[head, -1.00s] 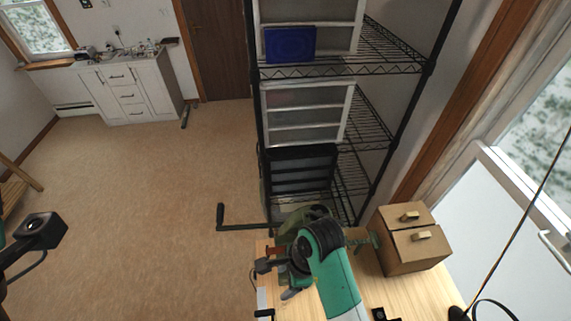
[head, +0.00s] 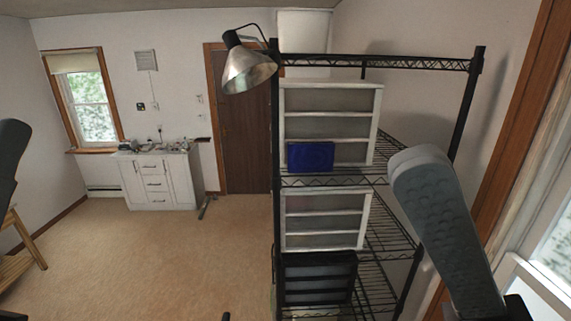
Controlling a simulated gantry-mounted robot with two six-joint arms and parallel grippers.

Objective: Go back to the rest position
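In the head view a dark grey link of my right arm rises at the lower right, in front of the black wire shelving rack (head: 455,110). A dark part of my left arm shows at the left edge. Neither gripper's fingers can be seen, so what they hold, if anything, is hidden from me. The workbench and the cardboard drawer box are out of view.
The rack carries white drawer units (head: 325,220), a blue box (head: 310,157) and a black crate (head: 318,278). A metal lamp (head: 249,70) hangs at its upper left. A white cabinet (head: 158,180) stands by the far wall. The tan floor (head: 150,255) at left is open.

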